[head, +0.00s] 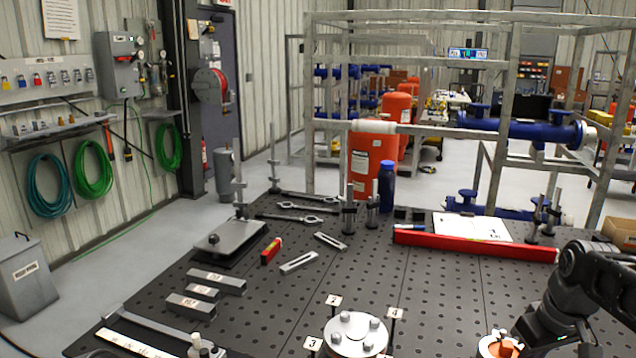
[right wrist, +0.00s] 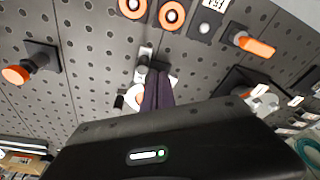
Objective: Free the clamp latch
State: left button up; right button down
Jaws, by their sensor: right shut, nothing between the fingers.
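My right gripper (right wrist: 158,88) shows in the right wrist view as two dark fingers pressed together, with nothing between them. Beyond the fingertips is a small metal-and-white fixture (right wrist: 145,62) on the perforated table; the fingers partly hide it, and I cannot tell whether they touch it or whether it is the clamp latch. An orange-tipped black handle (right wrist: 255,45) lies to the right of the fingers, and another orange-tipped black piece (right wrist: 24,70) stands at the left. In the head view an orange-topped round part (head: 500,346) is beside my right arm. My left gripper is out of view.
The black perforated table (head: 400,275) carries a bolted round flange (head: 356,336) with numbered tags, metal bars (head: 216,282), a steel plate (head: 231,240), a red beam (head: 475,243) and a blue bottle (head: 386,187). The table's middle right is clear.

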jog(key=shift+f, duration=0.1)
jog(key=shift+f+b, duration=0.85)
jog(key=shift+f, duration=0.2)
jog(key=shift+s+d, duration=0.15)
jog(key=shift+d, duration=0.15)
jog(key=shift+a, duration=0.1)
jog(key=shift+w+a, duration=0.25)
jog(key=shift+a, duration=0.25)
dwell(0.4)
notch_tip(320, 180, up, 7)
jog(key=p, duration=0.5)
jog(key=shift+p, duration=0.4)
